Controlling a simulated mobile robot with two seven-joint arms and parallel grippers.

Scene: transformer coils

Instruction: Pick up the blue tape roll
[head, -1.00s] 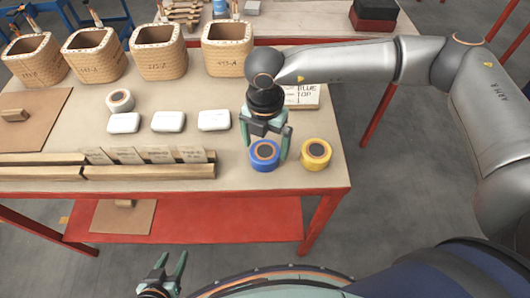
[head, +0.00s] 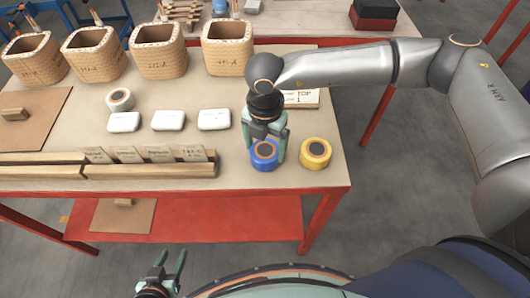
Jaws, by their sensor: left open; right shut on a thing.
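The blue tape roll (head: 264,163) lies flat near the front right of the table, with its brown core facing up. My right gripper (head: 265,155) reaches down over it from above, with a finger at each side, and is shut on it. The roll appears to be still at table level. My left gripper (head: 172,268) is at the bottom of the head view, in front of the table. It is open and empty, away from the roll.
A yellow tape roll (head: 316,153) stands close on the right of the blue one. A white tape roll (head: 120,100), several white boxes (head: 168,120) and a wooden card rack (head: 150,171) are to the left. Several wound coils (head: 228,48) line the back.

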